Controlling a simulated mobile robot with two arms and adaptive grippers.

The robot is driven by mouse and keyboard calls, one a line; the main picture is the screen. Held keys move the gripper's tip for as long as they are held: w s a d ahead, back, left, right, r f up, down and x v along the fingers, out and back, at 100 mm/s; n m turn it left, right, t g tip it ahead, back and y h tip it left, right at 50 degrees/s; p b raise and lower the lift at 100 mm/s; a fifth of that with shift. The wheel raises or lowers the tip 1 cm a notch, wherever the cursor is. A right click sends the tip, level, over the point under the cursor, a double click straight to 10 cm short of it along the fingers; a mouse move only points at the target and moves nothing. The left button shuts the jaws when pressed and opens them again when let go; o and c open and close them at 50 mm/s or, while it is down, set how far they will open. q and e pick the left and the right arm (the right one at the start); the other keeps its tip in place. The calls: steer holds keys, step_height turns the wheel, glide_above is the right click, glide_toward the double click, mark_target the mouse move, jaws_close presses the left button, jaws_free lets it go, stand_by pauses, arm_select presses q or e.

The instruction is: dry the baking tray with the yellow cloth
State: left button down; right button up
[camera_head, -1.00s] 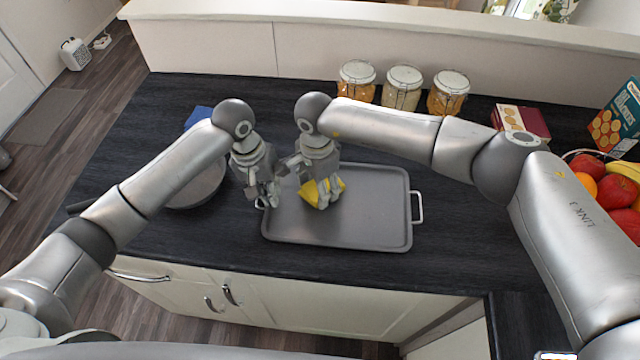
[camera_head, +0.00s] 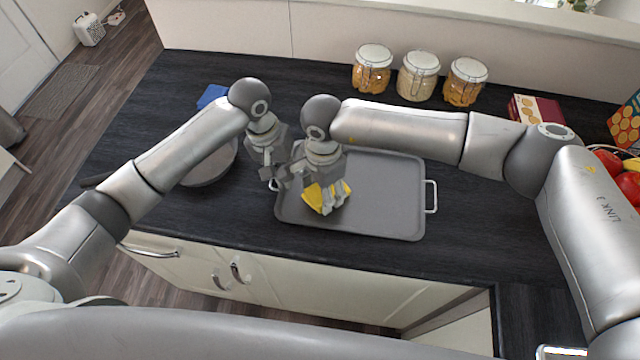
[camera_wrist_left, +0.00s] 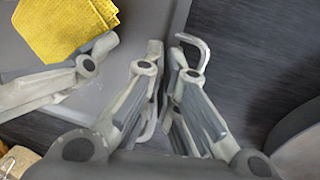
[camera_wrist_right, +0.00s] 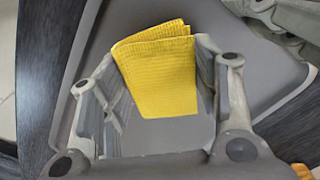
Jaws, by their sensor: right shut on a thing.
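The grey baking tray (camera_head: 385,195) lies flat on the dark worktop, with a metal handle at each short end. My right gripper (camera_head: 327,203) is over the tray's left part, shut on the folded yellow cloth (camera_head: 314,194). In the right wrist view the cloth (camera_wrist_right: 160,75) sits between the fingers, above the tray surface. My left gripper (camera_head: 270,180) is at the tray's left end, by the left handle (camera_wrist_left: 203,52). Its fingers (camera_wrist_left: 168,50) are close together with a narrow gap, and they partly hide the handle. Whether they grip it is unclear.
A round pan (camera_head: 212,165) stands left of the tray, with a blue item (camera_head: 213,95) behind it. Three jars (camera_head: 418,76) stand at the back. A red box (camera_head: 535,108) and fruit (camera_head: 628,185) are at right. Worktop right of the tray is clear.

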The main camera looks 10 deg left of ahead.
steer(key=shift+s+d, duration=0.35)
steer(key=shift+d, duration=0.6)
steer(key=shift+s+d, duration=0.3)
steer(key=shift+d, duration=0.7)
steer(key=shift+s+d, duration=0.35)
steer(key=shift+d, duration=0.6)
steer(key=shift+w+f, duration=0.1)
steer(key=shift+w, duration=2.35)
steer(key=shift+r, duration=3.2)
step_height(320, 180, up, 6)
glide_above(349, 190)
arm_select(q)
steer(key=c, duration=1.6)
jaws_free()
arm_select(e)
steer(key=shift+s+d, duration=0.1)
arm_select(q)
steer(key=shift+o, duration=0.2)
step_height(349, 190, up, 12)
steer(key=a, duration=0.2)
